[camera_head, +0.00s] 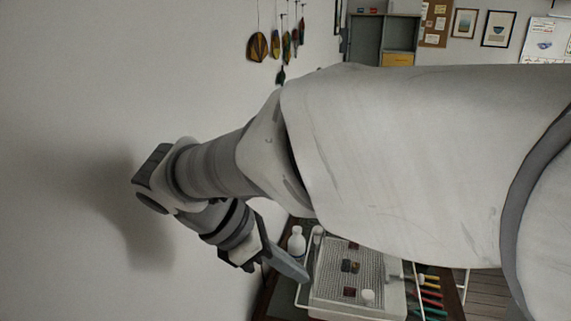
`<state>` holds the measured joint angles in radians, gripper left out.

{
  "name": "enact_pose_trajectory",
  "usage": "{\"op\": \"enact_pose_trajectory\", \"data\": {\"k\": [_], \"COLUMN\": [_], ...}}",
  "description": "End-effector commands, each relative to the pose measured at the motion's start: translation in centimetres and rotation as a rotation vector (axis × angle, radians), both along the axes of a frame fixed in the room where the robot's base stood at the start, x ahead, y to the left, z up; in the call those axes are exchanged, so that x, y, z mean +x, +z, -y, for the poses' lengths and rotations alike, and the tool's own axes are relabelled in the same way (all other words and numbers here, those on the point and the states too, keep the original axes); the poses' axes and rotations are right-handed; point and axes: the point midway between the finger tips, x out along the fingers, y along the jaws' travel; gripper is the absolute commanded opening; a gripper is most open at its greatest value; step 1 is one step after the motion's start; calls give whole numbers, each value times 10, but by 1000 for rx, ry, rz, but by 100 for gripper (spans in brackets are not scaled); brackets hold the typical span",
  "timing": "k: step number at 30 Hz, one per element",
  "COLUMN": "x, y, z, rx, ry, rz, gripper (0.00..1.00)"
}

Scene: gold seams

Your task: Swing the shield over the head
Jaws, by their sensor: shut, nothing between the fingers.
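My gripper (300,275) is at the lower centre, pointing down and right, with its fingers together and nothing seen between them. In this view its tips overlap the left edge of a white machine (327,306) with a grid top; I cannot tell if they touch. A small white round part (368,295) stands on the grid and may be the head, but I cannot be sure. A thin pale upright outline beside the tips may be the shield's edge; it is too faint to tell. My arm hides the machine's far side.
A white bottle (296,241) stands close behind my gripper. Small dark pieces (350,266) lie on the grid. Several colourful-handled tools (430,293) lie right of the machine. A bare wall (70,160) fills the left, close to my arm. Grey shelving (367,40) stands far back.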

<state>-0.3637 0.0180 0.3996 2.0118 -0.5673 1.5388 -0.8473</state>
Motion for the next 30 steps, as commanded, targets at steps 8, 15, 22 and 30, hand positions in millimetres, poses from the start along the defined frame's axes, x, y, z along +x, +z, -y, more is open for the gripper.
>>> {"op": "enact_pose_trajectory", "data": {"k": [8,15,22,30], "x": [4,10,16,19], "y": [-29,-70,-81,-84], "z": [24,56,88,101], "rx": [-6,-3,-2,-2], "ry": [0,0,-3,1], "rz": [-7,-7,-3,-3], "gripper": [0,0,0,0]}}
